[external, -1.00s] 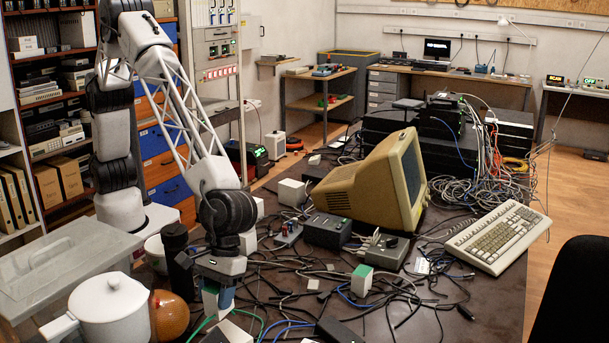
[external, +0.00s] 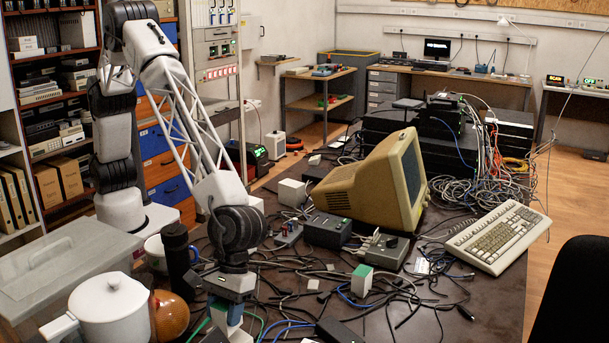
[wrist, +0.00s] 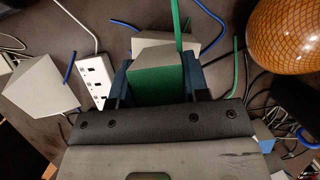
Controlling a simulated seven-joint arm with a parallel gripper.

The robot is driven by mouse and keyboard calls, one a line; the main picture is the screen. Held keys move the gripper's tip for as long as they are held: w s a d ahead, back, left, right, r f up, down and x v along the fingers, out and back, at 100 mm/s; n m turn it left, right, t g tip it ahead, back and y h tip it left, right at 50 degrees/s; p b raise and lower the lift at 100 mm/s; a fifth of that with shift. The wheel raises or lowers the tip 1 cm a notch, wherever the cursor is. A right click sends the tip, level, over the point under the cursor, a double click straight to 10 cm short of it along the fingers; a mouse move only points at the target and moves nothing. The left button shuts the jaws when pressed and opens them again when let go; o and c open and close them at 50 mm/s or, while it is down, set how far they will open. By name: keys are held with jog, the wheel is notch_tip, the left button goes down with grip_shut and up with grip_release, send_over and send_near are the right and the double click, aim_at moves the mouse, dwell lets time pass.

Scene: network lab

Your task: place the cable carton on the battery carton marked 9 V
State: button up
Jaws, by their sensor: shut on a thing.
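My gripper (external: 226,314) is low over the near part of the table, in front of the black cylinder. In the wrist view my gripper (wrist: 155,78) is shut on a carton with a green side and a pale grey side, taken as the cable carton (wrist: 155,85). Its blue-grey fingers are on either side of it. A pale grey box (wrist: 203,40) shows just past the held carton; I cannot tell whether they touch. Another pale grey box (wrist: 38,88) lies left. I can read no 9 V mark, so I cannot tell which is the battery carton.
An orange ball (external: 168,315), a white pot (external: 112,312) and a black cylinder (external: 177,262) stand left of my gripper. A white and green box (external: 361,283) stands to the right. A socket strip (wrist: 96,80) and loose cables surround the grip.

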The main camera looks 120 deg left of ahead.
jog(key=shift+f, duration=0.8)
jog(key=shift+f, duration=0.1)
jog(key=o, duration=1.1)
jog(key=v, duration=1.2)
jog(key=shift+a, duration=0.1)
